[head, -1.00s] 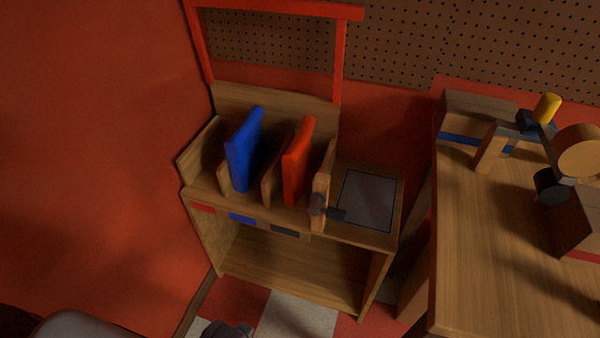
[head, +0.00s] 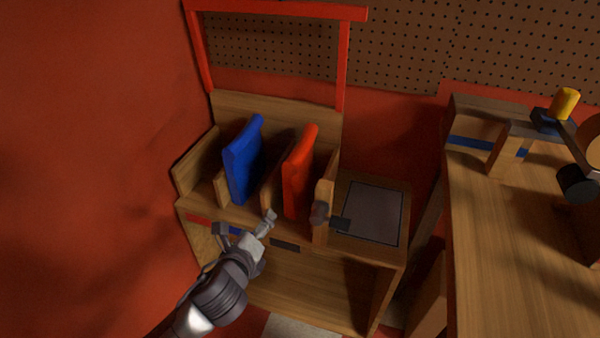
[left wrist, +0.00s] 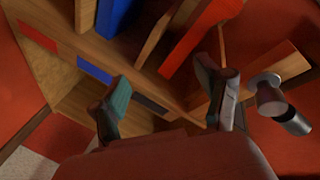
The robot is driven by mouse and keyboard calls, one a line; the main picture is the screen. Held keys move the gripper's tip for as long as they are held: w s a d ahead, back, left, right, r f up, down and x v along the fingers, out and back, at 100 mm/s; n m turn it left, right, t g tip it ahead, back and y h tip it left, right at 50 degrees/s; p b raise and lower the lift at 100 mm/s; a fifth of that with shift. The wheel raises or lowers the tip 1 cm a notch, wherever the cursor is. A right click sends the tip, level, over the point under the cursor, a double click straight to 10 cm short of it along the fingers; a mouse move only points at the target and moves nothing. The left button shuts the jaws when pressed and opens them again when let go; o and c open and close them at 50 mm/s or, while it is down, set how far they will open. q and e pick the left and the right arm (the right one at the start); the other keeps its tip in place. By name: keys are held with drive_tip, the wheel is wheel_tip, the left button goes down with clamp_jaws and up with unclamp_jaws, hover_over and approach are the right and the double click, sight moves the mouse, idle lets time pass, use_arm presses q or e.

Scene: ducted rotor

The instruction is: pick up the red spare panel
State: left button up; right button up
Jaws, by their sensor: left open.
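The red spare panel (head: 298,172) stands upright in a slot of the wooden rack, right of a blue panel (head: 243,160). In the left wrist view the red panel (left wrist: 200,37) shows at the top, beyond the fingers. My left gripper (head: 246,227) is open and empty, in front of the rack and lower left of the red panel, apart from it. In the left wrist view its two fingertips (left wrist: 170,92) are spread with nothing between them. My right gripper is not in view.
The wooden rack (head: 200,211) has dividers beside the panels and coloured labels on its front edge. A dark knob-like fitting (head: 320,212) sits at its right divider. A grey plate (head: 371,211) lies right of that. A workbench (head: 500,260) stands at the right.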

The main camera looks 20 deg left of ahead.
sight(287, 167)
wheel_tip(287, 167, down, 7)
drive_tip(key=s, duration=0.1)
use_arm(q)
drive_tip(key=w+d+r+m+t+h, duration=0.1)
drive_tip(key=w+r+m, duration=0.1)
drive_tip(key=w+m, duration=0.2)
drive_tip(key=w+d+r+m+t+h, duration=0.1)
drive_tip(key=w+r+m, duration=0.1)
drive_tip(key=w+m, duration=0.3)
drive_tip(key=w+r+m+t+h, duration=0.1)
drive_tip(key=w+r+m+t, duration=0.1)
drive_tip(key=w+m, duration=0.2)
drive_tip(key=shift+w+d+r+m+h+b, duration=0.3)
drive_tip(key=shift+w+d+r+m+b, duration=0.1)
drive_tip(key=shift+m, duration=0.5)
drive_tip(key=shift+w+d, duration=0.1)
drive_tip(key=shift+w, duration=0.75)
drive_tip(key=w, duration=0.3)
drive_tip(key=w+b, duration=0.1)
drive_tip(key=shift+w+d, duration=0.15)
drive_tip(key=shift+d, duration=0.15)
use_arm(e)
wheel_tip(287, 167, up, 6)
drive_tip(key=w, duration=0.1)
use_arm(q)
drive_tip(key=shift+f, duration=0.1)
clamp_jaws()
